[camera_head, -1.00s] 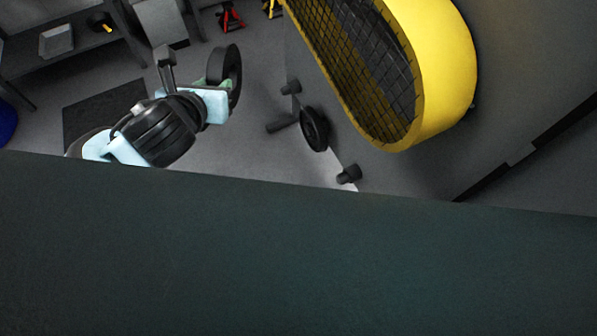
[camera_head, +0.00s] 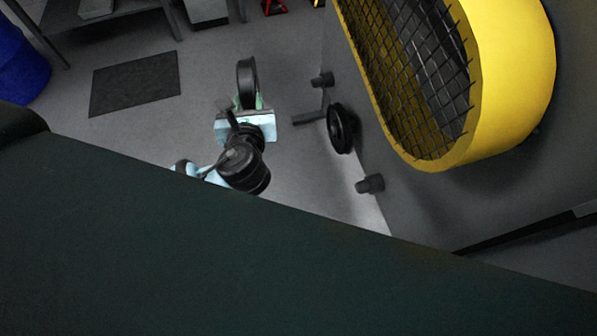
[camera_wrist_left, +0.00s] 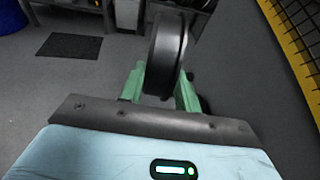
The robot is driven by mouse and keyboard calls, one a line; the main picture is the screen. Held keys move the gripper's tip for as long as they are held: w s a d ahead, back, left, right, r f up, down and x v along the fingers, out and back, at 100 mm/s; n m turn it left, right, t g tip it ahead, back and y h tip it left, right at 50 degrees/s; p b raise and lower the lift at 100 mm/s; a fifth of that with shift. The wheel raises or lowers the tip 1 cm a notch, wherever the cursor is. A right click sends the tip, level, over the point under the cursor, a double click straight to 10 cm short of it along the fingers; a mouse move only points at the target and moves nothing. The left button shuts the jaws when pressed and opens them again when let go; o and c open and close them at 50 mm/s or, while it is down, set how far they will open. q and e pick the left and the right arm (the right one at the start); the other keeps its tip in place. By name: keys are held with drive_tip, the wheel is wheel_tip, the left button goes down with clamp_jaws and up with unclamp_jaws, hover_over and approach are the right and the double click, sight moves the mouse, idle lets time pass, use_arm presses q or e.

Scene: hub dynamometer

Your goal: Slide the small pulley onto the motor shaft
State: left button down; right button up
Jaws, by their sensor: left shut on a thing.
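The small pulley (camera_head: 247,80) is a dark wheel standing on edge. It is clamped between the green fingers of my left gripper (camera_head: 247,103), which is shut on it. The pulley also shows in the left wrist view (camera_wrist_left: 167,55), between the two fingers (camera_wrist_left: 160,90). In the head view a dark shaft (camera_head: 308,117), seemingly the motor shaft, sticks out leftward from a black grooved disc (camera_head: 341,128) by the grey machine side. The held pulley is left of and above the shaft's free end in the picture, apart from it. My right gripper is not in view.
A yellow guard with black mesh (camera_head: 515,80) sits on the grey machine, right of the disc. Two dark stubs (camera_head: 322,79) (camera_head: 370,184) flank the disc. A dark mat (camera_head: 134,83) lies on the floor, and a blue drum (camera_head: 20,65) stands at left. Dark green surface fills the foreground.

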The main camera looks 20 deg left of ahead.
use_arm(q)
wheel_tip(320, 180, down, 12)
drive_tip(key=s+d+n+y+b, duration=0.2)
drive_tip(key=n+y+b, duration=0.15)
drive_tip(key=b, duration=0.25)
drive_tip(key=s+d+f+t+y+b, duration=0.2)
drive_tip(key=d+f+b, duration=0.3)
drive_tip(key=d, duration=0.4)
drive_tip(key=shift+s+d+f+m+t, duration=0.3)
drive_tip(key=shift+d+f+m+t, duration=0.25)
drive_tip(key=shift+f, duration=0.25)
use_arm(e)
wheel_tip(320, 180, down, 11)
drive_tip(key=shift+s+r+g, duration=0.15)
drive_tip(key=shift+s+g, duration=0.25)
use_arm(q)
drive_tip(key=shift+a, duration=0.2)
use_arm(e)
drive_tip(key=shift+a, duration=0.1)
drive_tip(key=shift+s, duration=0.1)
